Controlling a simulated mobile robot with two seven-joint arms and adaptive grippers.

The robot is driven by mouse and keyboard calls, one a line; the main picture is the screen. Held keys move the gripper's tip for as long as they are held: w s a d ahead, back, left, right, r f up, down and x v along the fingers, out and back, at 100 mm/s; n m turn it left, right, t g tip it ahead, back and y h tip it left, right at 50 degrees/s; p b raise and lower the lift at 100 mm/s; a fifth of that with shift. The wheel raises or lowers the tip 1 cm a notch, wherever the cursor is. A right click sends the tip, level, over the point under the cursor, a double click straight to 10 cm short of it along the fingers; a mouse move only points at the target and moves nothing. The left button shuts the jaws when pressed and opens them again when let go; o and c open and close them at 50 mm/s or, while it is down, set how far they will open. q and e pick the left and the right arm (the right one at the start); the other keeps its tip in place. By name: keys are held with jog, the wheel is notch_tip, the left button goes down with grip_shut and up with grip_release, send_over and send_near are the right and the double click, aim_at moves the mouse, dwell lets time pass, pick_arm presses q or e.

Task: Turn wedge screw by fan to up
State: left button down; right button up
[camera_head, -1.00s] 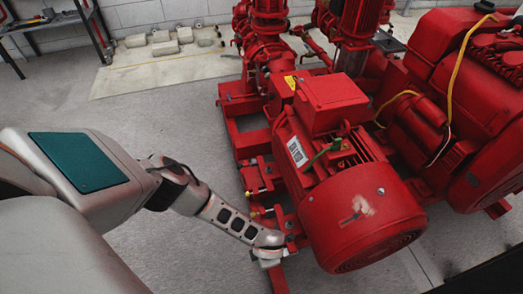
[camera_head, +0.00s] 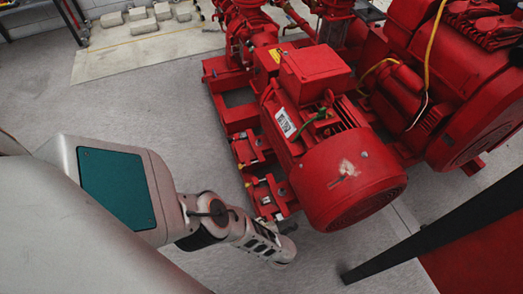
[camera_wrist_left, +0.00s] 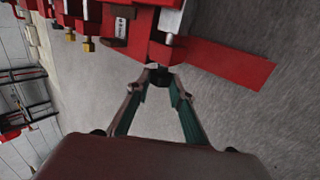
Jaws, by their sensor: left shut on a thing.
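The red motor (camera_head: 330,150) with its round fan end lies on a red base frame. In the left wrist view, my left gripper (camera_wrist_left: 160,73) has its two fingers brought together at the tips on a small dark screw head (camera_wrist_left: 159,79), which I take for the wedge screw by the fan. The screw head sits just below a red bracket (camera_wrist_left: 165,52) of the base. Its exact turn angle is too small to tell. In the head view, my left gripper (camera_head: 286,229) is beside the base below the fan end, its fingers largely hidden by the wrist. My right gripper does not show.
Red pump pipes (camera_head: 250,35) stand behind the motor, and a large red engine (camera_head: 450,90) stands to the right. A dark bar (camera_head: 430,238) crosses the lower right. Grey floor (camera_head: 130,105) is clear on the left.

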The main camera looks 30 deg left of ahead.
pick_arm(q)
jog(key=shift+a+f, duration=0.1)
jog(key=shift+a, duration=0.05)
jog(key=c, duration=1.8)
grip_release()
jog(key=shift+o, duration=0.2)
jog(key=shift+d+r, duration=0.2)
jog(key=shift+d, duration=0.1)
jog(key=v, duration=1.1)
jog(key=shift+s+r, duration=0.2)
jog(key=shift+r, duration=0.05)
